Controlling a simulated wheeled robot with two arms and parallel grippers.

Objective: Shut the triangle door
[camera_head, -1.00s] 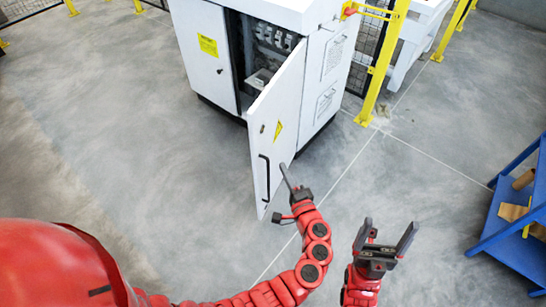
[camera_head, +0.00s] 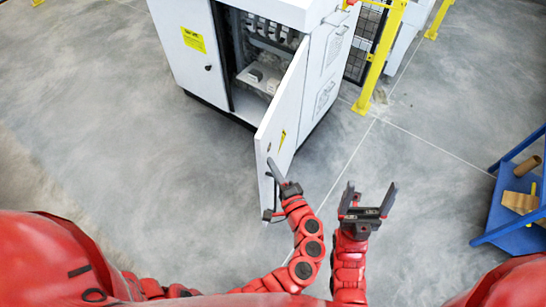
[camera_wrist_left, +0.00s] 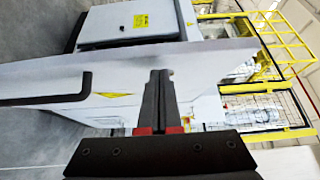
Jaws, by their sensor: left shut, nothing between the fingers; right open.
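The white door (camera_head: 290,98) with a yellow triangle (camera_head: 282,138) stands wide open on the right side of the grey-white cabinet (camera_head: 322,85). A black handle is low on its outer face, partly hidden behind my left arm in the head view; the handle (camera_wrist_left: 45,92) and triangle (camera_wrist_left: 112,95) show clearly in the left wrist view. My left gripper (camera_head: 271,163) is shut and empty, its tips over the door's outer face near the free edge. I cannot tell whether they touch it. My right gripper (camera_head: 370,188) is open and empty, right of the door.
The cabinet's left door (camera_head: 183,50), with a yellow label, is closed. Electrical parts (camera_head: 265,65) show inside the opening. A yellow post (camera_head: 380,60) and mesh fence stand at the back right. A blue shelf (camera_head: 515,205) with a brown roll is at far right. The floor between is clear.

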